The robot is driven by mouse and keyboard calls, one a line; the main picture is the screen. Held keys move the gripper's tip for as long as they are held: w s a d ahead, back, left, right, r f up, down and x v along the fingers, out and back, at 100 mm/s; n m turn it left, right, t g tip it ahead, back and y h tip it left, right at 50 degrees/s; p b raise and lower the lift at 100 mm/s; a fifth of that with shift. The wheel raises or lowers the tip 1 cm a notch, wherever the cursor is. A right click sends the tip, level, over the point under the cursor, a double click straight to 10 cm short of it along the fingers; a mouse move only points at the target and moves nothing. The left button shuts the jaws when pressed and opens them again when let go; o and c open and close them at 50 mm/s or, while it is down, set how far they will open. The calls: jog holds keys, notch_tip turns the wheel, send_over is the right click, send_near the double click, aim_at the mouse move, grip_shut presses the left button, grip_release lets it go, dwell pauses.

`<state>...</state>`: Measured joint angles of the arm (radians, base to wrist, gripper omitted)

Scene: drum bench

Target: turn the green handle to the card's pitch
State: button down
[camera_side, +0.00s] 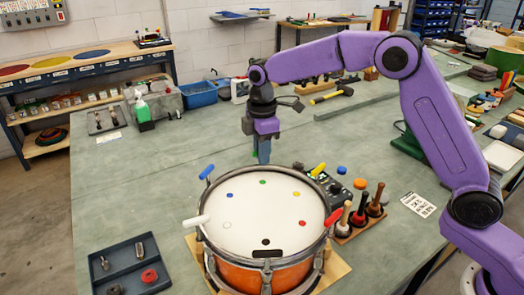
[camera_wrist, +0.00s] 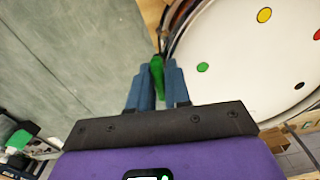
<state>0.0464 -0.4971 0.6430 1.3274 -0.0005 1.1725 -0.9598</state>
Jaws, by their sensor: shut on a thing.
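A drum (camera_side: 262,275) with an orange shell and white head stands on the bench, with coloured handles around its rim. The green handle (camera_wrist: 157,65) is at the rim beside the green dot (camera_wrist: 203,67) on the head. My gripper (camera_side: 263,158) points down at the drum's far edge. In the wrist view its blue fingers (camera_wrist: 158,77) are closed on the green handle, one on each side. In the side view the fingers hide most of that handle. A white card (camera_side: 418,204) with dark print lies on the bench to the right; its text is too small to read.
Blue (camera_side: 207,172), white (camera_side: 196,221), yellow (camera_side: 318,170) and red (camera_side: 334,217) handles stick out from the rim. A dark box with knobs (camera_side: 334,188) and a rack of mallets (camera_side: 361,216) stand close on the right. A dark tray (camera_side: 128,268) lies front left. The bench's left middle is clear.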

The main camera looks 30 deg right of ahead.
jog(key=shift+r, duration=0.1)
dwell(0.5)
jog(key=c, duration=1.2)
grip_release()
jog(key=shift+o, duration=0.2)
notch_tip(320, 180, up, 17)
jog(key=shift+r, duration=0.15)
